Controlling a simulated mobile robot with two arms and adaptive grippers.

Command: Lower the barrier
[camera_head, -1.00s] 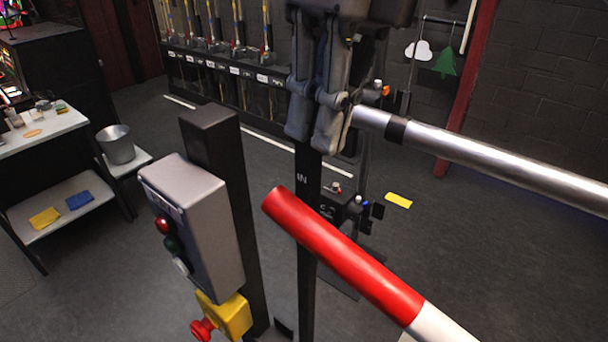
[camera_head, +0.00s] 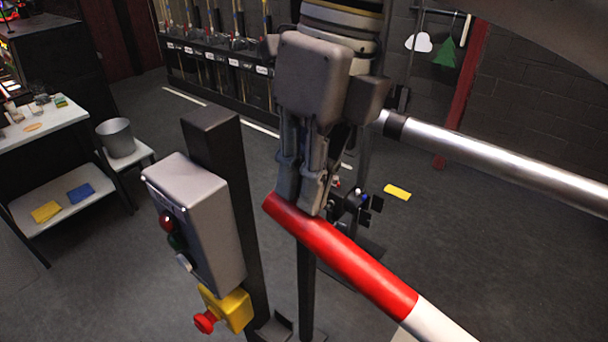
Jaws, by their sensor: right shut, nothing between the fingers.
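The red and white barrier pole (camera_head: 345,252) slants from the middle toward the lower right, its red end at the upper left. A grey control box (camera_head: 208,205) stands on a dark post to its left. On its face are a red button (camera_head: 166,220), a green button (camera_head: 176,241) and a pale one (camera_head: 184,263). Below it is a yellow box with a red mushroom button (camera_head: 205,322). My right gripper (camera_head: 303,207) points down, shut and empty, its fingertips overlapping the pole's red end in the picture; I cannot tell whether they touch. My left gripper is out of view.
A silver metal bar (camera_head: 500,165) crosses the right side behind the pole. A white shelf table (camera_head: 45,212) and a grey bucket (camera_head: 116,138) stand at the left. A yellow piece (camera_head: 397,192) lies on the open floor at the right.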

